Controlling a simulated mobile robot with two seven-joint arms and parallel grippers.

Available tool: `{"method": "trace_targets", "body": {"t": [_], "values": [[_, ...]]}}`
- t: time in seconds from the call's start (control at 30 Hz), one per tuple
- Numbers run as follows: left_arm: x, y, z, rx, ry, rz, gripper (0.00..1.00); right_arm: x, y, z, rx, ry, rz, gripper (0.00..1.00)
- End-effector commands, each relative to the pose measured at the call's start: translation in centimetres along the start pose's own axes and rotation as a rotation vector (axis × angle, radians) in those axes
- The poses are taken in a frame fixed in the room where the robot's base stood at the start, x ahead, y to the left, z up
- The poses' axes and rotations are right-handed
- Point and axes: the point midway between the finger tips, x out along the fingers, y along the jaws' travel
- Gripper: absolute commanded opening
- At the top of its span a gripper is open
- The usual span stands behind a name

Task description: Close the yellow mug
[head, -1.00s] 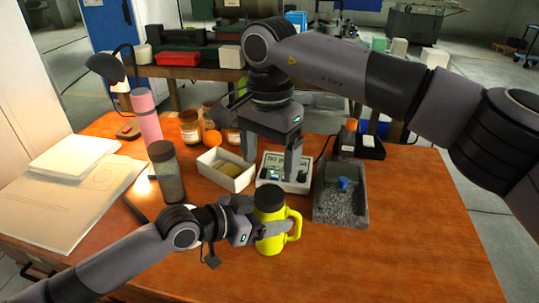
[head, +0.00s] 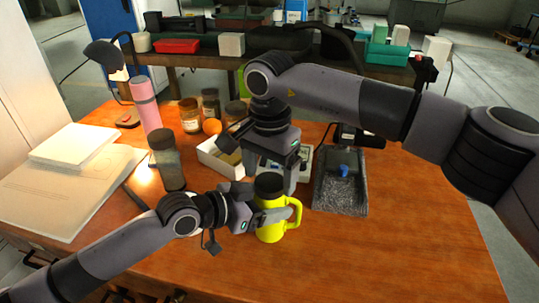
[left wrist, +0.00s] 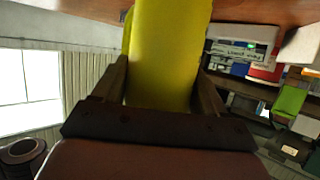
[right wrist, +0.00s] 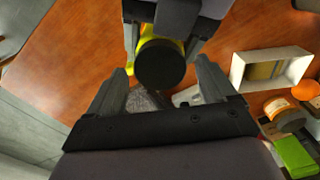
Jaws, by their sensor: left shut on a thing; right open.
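The yellow mug (head: 270,225) stands upright on the wooden table, its handle to the right, with a dark lid (head: 269,184) on its top. My left gripper (head: 268,216) is shut around the mug's body from the left; the yellow body fills the space between the fingers in the left wrist view (left wrist: 165,60). My right gripper (head: 280,180) is open just above and behind the mug. In the right wrist view the round dark lid (right wrist: 160,64) lies between the open fingertips (right wrist: 163,75), with no clear contact. Whether the lid is fully seated cannot be told.
Behind the mug are a white box (head: 212,158) and a white-framed device (head: 304,165), partly hidden by my right arm. A grey tray (head: 340,198) lies to the right. A dark jar (head: 168,165) and pink bottle (head: 146,107) stand left. The front right of the table is clear.

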Motion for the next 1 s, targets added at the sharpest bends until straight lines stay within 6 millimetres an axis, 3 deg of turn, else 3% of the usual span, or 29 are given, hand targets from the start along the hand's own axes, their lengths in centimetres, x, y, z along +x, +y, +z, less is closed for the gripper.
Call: {"method": "trace_targets", "body": {"t": [0.13,0.43,0.47,0.63,0.83,1.0], "values": [[-0.01,-0.01,-0.08,0.000,0.002,0.000,0.00,1.08,0.02,0.00,0.001,0.000,0.000,0.84],[-0.01,-0.01,-0.07,0.000,0.002,0.000,0.00,1.30,0.02,-0.02,0.001,0.001,0.000,0.84],[-0.01,-0.01,-0.07,0.000,0.002,0.000,0.00,1.29,0.02,-0.02,0.001,0.001,0.000,0.81],[-0.01,-0.01,-0.07,0.000,0.002,0.000,0.00,1.27,0.01,-0.02,0.001,0.001,-0.001,0.27],[-0.01,0.00,-0.07,0.000,0.002,0.000,0.00,1.25,0.01,-0.03,0.056,0.001,-0.001,0.27],[-0.01,-0.01,-0.07,0.000,0.002,0.000,0.00,1.24,0.01,-0.03,0.287,0.001,-0.001,0.27]]}}
